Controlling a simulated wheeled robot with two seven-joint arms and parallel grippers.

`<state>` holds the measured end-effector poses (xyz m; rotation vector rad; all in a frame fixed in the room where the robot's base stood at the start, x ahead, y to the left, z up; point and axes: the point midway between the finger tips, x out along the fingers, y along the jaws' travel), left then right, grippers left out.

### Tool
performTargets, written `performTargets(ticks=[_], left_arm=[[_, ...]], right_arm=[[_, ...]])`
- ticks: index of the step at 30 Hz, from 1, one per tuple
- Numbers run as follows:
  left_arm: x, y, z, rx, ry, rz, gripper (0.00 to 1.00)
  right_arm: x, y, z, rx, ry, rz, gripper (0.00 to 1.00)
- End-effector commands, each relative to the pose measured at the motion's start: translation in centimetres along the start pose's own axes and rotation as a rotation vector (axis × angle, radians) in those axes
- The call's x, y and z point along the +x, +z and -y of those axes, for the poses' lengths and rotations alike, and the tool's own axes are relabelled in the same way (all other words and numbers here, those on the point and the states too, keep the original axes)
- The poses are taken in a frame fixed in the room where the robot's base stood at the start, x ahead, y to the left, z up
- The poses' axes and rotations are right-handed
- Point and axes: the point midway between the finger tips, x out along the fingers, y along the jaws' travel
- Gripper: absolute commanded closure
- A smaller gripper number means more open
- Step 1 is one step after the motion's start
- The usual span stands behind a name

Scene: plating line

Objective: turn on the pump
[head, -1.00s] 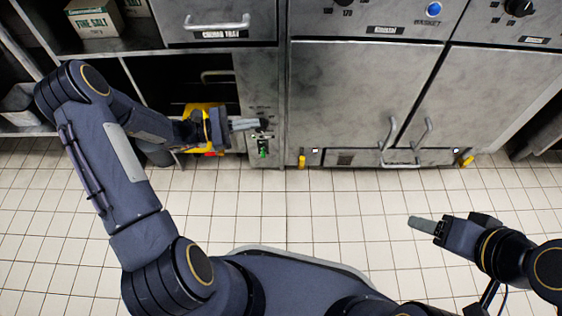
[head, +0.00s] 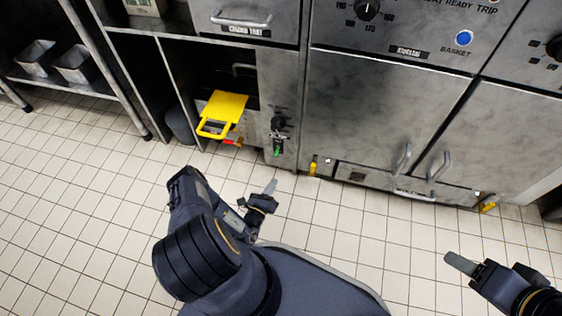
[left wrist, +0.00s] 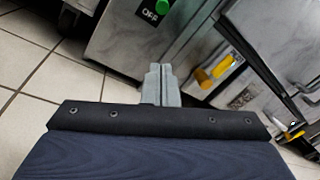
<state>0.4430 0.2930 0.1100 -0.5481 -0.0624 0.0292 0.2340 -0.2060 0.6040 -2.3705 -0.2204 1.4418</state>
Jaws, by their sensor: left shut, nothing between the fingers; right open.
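The narrow steel panel (head: 282,95) left of the fryer doors carries a black knob (head: 279,123) and, below it, a small green control (head: 278,151). In the left wrist view the green control (left wrist: 163,6) is cut off by the top edge, above a black label reading OFF (left wrist: 151,14). I cannot tell which position it is in. My left gripper (head: 270,187) is shut and empty, in front of and below the panel, apart from it. Its closed fingers (left wrist: 160,80) point toward the cabinet's lower part. My right gripper (head: 460,262) is open and empty over the floor at right.
A yellow tray-like part with a handle (head: 224,107) juts from the open bay left of the panel, with a red-tipped handle (head: 233,142) below. Yellow valve handles (head: 312,168) sit low along the fryer fronts. Door handles (head: 403,158) stick out. The tiled floor is clear.

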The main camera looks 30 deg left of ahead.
Motion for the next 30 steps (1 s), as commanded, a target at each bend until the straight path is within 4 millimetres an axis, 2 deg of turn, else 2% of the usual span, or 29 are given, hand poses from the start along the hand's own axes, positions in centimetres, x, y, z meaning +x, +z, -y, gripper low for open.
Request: performTargets(ticks=[10,14,20,29,30], left_arm=[[-0.2,-0.2,-0.1,-0.004,0.010,0.001,1.00],[0.4,-0.3,-0.1,-0.003,0.007,0.001,1.00],[3.5,-0.5,-0.2,-0.002,0.003,0.001,1.00],[9.9,-0.5,-0.2,-0.001,0.003,0.001,1.00],[10.0,0.2,-0.2,-0.001,0.006,0.001,1.00]], right_arm=[[0.0,0.0,0.0,0.000,0.000,0.000,0.41],[0.2,0.1,-0.1,0.000,0.000,0.000,0.41],[1.2,0.6,-0.6,0.000,0.000,0.000,0.41],[3.1,1.6,-1.4,0.000,0.000,0.000,0.41],[3.0,1.5,-1.4,0.000,0.000,0.000,0.41]])
